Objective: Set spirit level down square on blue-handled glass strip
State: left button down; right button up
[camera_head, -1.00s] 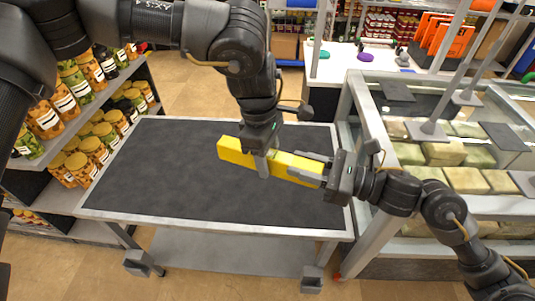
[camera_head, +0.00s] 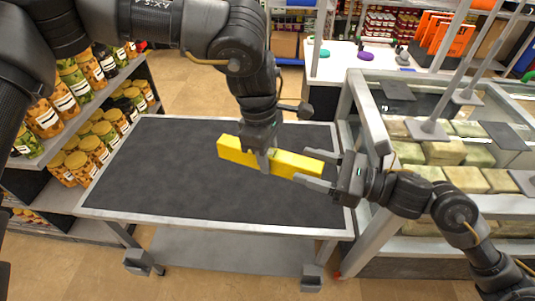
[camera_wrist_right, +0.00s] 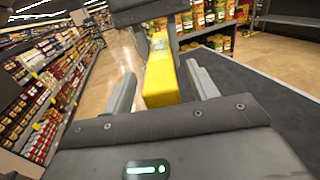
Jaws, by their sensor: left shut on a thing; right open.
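The spirit level (camera_head: 236,150) is a long yellow bar held above the dark top of the cart, slanting down to the right in the head view. My left gripper (camera_head: 264,160) is shut around its middle from above. My right gripper (camera_head: 318,170) is open at the bar's right end. In the right wrist view the yellow bar (camera_wrist_right: 161,82) points away from my open right fingers (camera_wrist_right: 163,88), with gaps on both sides. I cannot make out a blue-handled glass strip for certain; small coloured items lie on the white counter at the back.
The cart (camera_head: 160,170) has a bare dark top with a pale rim. Jar shelves (camera_head: 95,130) stand at left. A glass-topped case (camera_head: 440,150) with posts and flat plates stands close at right. The white counter (camera_head: 345,72) holds a purple item (camera_head: 366,57) and orange racks (camera_head: 440,40).

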jog(key=v, duration=1)
